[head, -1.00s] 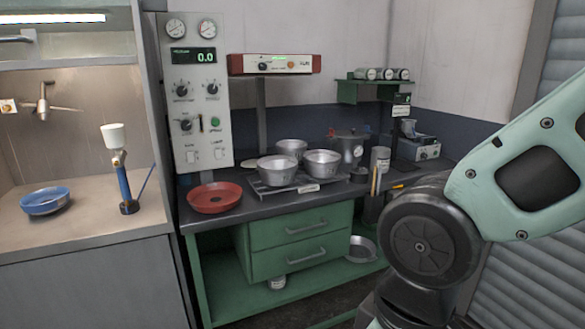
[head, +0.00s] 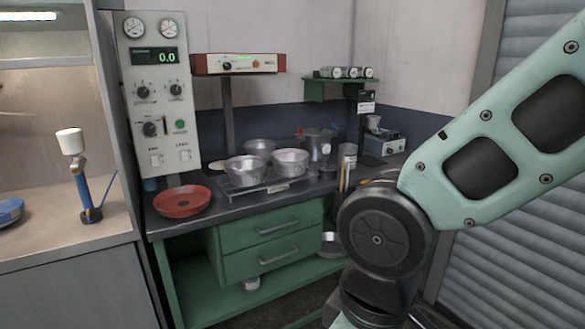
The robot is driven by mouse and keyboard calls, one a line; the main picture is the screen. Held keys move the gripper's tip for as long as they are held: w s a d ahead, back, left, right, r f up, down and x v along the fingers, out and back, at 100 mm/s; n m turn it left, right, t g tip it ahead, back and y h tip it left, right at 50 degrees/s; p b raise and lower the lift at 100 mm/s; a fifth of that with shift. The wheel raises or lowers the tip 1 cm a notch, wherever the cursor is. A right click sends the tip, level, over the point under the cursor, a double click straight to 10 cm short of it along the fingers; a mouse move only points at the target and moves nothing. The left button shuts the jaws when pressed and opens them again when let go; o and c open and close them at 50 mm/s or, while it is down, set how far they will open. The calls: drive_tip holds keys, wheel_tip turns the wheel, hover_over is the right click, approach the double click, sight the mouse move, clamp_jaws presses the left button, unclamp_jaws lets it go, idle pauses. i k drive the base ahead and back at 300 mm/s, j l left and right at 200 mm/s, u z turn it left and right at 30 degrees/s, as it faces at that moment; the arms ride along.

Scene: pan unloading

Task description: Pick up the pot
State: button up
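A grey metal pot (head: 318,143) with a lid stands at the back of the dark worktop, right of several silver pans. The near silver pans (head: 246,170) and (head: 290,162) sit on a flat metal scale or rack, with another pan (head: 259,149) behind them. I cannot tell for certain which vessel is the task's pot. My green and black arm fills the right side of the head view; my gripper is not in view.
A red dish (head: 182,201) lies at the worktop's left. A gauge panel (head: 155,95) stands behind it. Pencils in a holder and a grey instrument (head: 381,144) are at the right. Green drawers (head: 268,238) are below, with a pan (head: 332,244) on the lower shelf.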

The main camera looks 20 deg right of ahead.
sight(245, 171)
drive_tip(key=u, duration=1.35)
drive_tip(key=z, duration=1.2)
drive_tip(key=i+j+z, duration=0.2)
drive_tip(key=i+j, duration=0.15)
drive_tip(key=i+j+z, duration=0.2)
drive_tip(key=i+j, duration=0.2)
drive_tip(key=i+j+z, duration=0.2)
drive_tip(key=i+j, duration=0.25)
drive_tip(key=i+j+z, duration=0.15)
drive_tip(key=i+j, duration=0.15)
drive_tip(key=j, duration=0.3)
